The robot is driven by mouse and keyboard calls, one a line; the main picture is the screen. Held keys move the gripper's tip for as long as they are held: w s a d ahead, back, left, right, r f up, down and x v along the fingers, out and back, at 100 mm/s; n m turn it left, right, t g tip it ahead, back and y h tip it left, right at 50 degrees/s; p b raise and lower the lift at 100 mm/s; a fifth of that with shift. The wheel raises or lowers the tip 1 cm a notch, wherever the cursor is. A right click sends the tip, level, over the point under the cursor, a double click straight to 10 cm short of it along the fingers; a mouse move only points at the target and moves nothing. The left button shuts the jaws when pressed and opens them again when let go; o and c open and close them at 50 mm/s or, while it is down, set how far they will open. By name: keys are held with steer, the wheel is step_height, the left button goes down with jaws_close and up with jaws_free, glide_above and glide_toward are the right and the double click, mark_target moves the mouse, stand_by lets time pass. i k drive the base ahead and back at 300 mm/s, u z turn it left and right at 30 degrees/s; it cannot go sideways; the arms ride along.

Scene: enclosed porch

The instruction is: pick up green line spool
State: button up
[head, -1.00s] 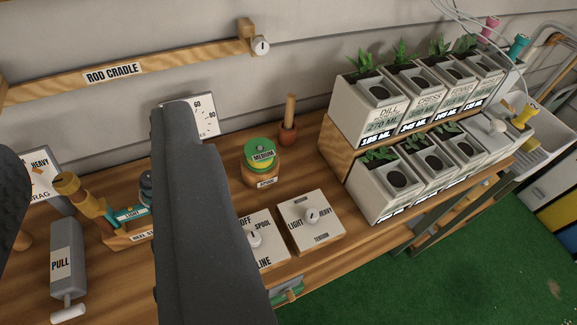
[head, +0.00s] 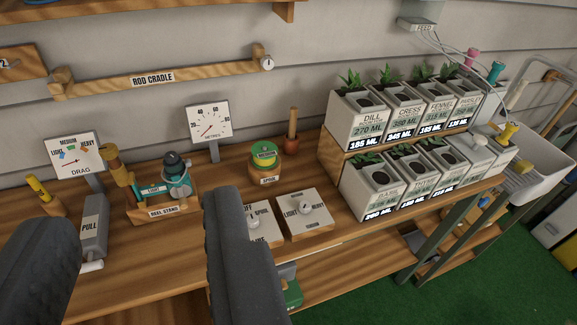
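The green line spool (head: 265,154) has a label reading MEDIUM and a yellow band. It sits on a round wooden holder (head: 266,175) marked SPOOL, on the wooden bench right of the picture's middle-left. My gripper (head: 135,215) is open, its two dark fingers wide apart at the lower left and lower middle. Nothing is between the fingertips. The spool is apart from both fingers, beyond and to the right of the right finger. That finger hides part of the bench and a switch box.
Left are a reel stand (head: 165,207), PULL block (head: 94,226) and DRAG gauge (head: 75,157). A METRES dial (head: 209,126) stands behind. A LIGHT/HEAVY knob box (head: 304,212) lies in front of the spool; a wooden peg (head: 292,130) and planters (head: 372,188) stand right.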

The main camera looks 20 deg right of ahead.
mark_target(261, 160)
steer(key=u, duration=0.15)
steer(key=i, duration=0.9)
steer(key=z, duration=0.05)
